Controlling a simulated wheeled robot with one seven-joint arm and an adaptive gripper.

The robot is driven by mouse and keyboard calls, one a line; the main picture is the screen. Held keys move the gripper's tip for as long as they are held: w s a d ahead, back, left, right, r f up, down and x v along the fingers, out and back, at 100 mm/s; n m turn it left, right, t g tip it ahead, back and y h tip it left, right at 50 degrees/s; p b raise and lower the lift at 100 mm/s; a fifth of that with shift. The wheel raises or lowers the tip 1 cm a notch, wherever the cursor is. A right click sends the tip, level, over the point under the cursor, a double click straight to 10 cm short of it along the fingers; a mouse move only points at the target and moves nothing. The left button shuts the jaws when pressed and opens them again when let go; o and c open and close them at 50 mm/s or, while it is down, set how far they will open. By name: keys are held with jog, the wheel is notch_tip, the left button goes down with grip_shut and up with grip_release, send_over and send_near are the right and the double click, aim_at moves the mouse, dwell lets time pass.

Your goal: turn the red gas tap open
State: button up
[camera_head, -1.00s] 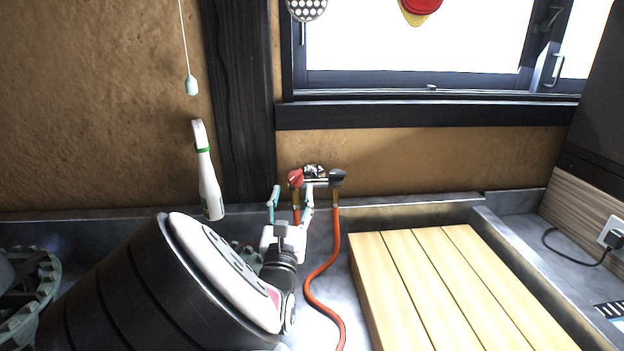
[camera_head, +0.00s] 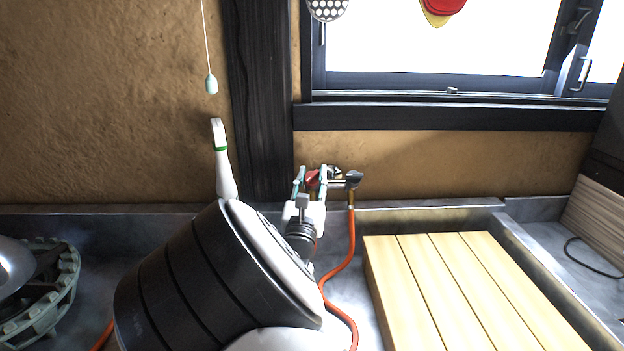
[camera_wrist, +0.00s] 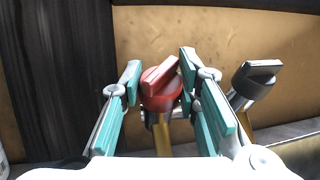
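The red gas tap (camera_wrist: 160,84) is on the pipe fitting at the back wall, with its handle slanting up to the right in the wrist view. In the head view the red tap (camera_head: 312,179) is partly hidden by my gripper. My gripper (camera_head: 311,177) is open, with its two teal fingers on either side of the red tap. In the wrist view my gripper (camera_wrist: 160,72) shows gaps between the tap and both fingers, the right one smaller. A second tap, with a black handle (camera_wrist: 257,72), is just right of the right finger.
An orange hose (camera_head: 350,240) hangs from the black-handled tap (camera_head: 354,178). A slatted wooden board (camera_head: 440,290) lies at the right. A white bottle (camera_head: 224,165) stands behind my arm at the left. A gas burner (camera_head: 62,285) is at the far left.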

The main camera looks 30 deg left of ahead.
jog(key=shift+d+n+y+p, duration=0.1)
jog(key=shift+n+y+p, duration=0.25)
jog(key=shift+n+y, duration=0.4)
jog(key=n+g+y+p, duration=0.1)
jog(key=n+g+y, duration=0.1)
jog(key=n+y, duration=0.1)
jog(key=shift+w+n+y+p, duration=0.1)
jog(key=shift+n+y+p, duration=0.15)
jog(key=shift+y+p, duration=0.2)
jog(key=n+g+y+p, duration=0.2)
jog(key=shift+r+n+g, duration=0.1)
jog(key=shift+n+g, duration=0.2)
jog(key=shift+n, duration=0.1)
jog(key=n+g+y+p, duration=0.1)
jog(key=n+g+p, duration=0.1)
jog(key=n+g+y+p, duration=0.1)
jog(key=n+y+p, duration=0.1)
jog(key=shift+s+g, duration=0.2)
jog(key=shift+g, duration=0.2)
jog(key=n+g+y+p, duration=0.1)
jog(key=n+g+p, duration=0.1)
jog(key=shift+p, duration=0.3)
jog(key=shift+w+n+g+p, duration=0.15)
jog(key=shift+n+g+p, duration=0.4)
jog(key=shift+g, duration=0.25)
jog(key=o, duration=1.1)
jog(key=shift+o, duration=0.2)
